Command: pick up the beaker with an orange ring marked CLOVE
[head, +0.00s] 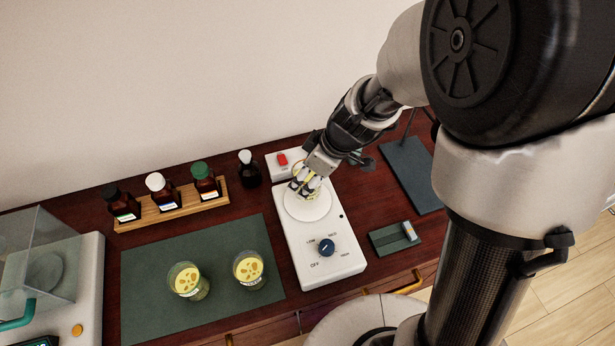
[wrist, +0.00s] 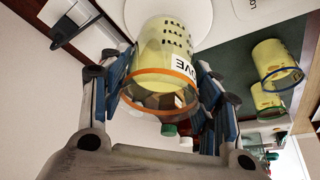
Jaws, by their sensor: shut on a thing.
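The beaker with an orange ring (wrist: 150,55) fills the middle of the wrist view. It holds yellow contents, and part of its label, reading "OVE", shows. My gripper (wrist: 162,80) has its blue-padded fingers on both sides of it, shut on it. In the head view my gripper (head: 306,186) is over the white round plate (head: 309,209) of the stirrer, and the beaker is mostly hidden by the fingers. I cannot tell whether its base touches the plate.
Two other yellow beakers stand on the green mat (head: 150,255): a left one (head: 188,282) and a right one (head: 249,270). A clear-covered balance (head: 75,285) is at left.

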